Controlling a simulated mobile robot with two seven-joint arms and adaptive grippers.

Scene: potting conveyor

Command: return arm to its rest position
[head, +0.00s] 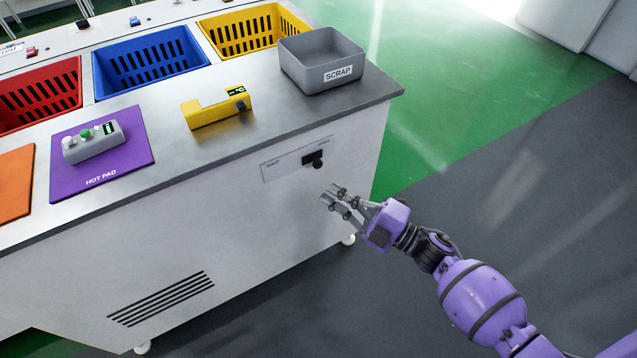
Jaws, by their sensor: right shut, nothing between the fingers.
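My right arm is purple and comes in from the lower right. Its grey right gripper (341,201) is shut and empty, in front of the cabinet's side panel, below and to the right of a black knob (317,163) on a labelled slider plate (284,163). A gap shows between the fingertips and the knob. My left gripper is not in view.
Open floor (500,200) lies right.

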